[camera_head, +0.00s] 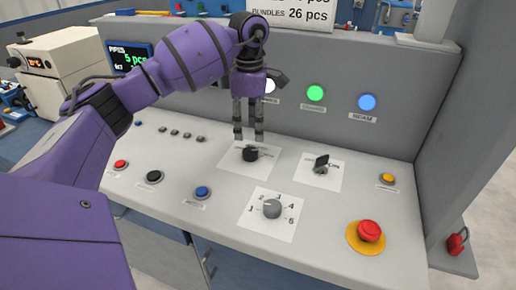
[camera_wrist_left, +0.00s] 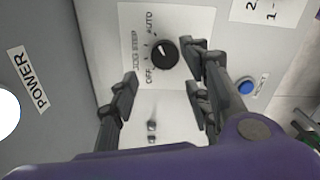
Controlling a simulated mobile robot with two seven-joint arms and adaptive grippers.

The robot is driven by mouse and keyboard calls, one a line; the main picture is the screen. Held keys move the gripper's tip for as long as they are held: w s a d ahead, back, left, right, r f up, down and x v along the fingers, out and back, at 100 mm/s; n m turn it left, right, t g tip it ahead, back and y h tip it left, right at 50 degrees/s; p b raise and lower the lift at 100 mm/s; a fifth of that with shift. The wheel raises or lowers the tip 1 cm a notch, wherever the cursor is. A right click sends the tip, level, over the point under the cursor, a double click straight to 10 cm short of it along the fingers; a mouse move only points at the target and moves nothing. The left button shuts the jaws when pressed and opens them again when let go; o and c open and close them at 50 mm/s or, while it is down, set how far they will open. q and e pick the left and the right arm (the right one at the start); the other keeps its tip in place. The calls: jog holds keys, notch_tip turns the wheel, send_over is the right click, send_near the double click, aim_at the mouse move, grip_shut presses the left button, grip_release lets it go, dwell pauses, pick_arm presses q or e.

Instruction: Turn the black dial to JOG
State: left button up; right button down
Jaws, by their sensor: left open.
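The black dial (camera_head: 251,154) sits on a white label plate on the console's sloped top. In the left wrist view the dial (camera_wrist_left: 164,54) has the words OFF, JOG, STEP and AUTO along one side. A pale mark on it points toward the label side, but I cannot tell exactly which word it meets. My left gripper (camera_head: 248,134) points down just above and behind the dial, its fingers apart and empty. In the left wrist view the gripper (camera_wrist_left: 160,85) shows its fingers spread, with the dial beyond them near the right-hand fingers. My right gripper is out of view.
A second black switch (camera_head: 321,164) is to the right, and a grey numbered knob (camera_head: 272,208) in front. A red emergency button (camera_head: 370,231), a blue button (camera_head: 203,192) and a yellow button (camera_head: 387,179) stand around. A vertical panel with a green lamp (camera_head: 316,93) rises behind.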

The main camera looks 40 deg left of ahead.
aim_at(250, 149)
pick_arm(q)
jog(key=shift+s+a+f, duration=0.1)
jog(key=shift+a+f, duration=0.05)
jog(key=shift+f, duration=0.2)
jog(key=shift+f+p, duration=0.3)
jog(key=shift+f, duration=2.9)
jog(key=shift+r, duration=0.1)
jog(key=c, duration=1)
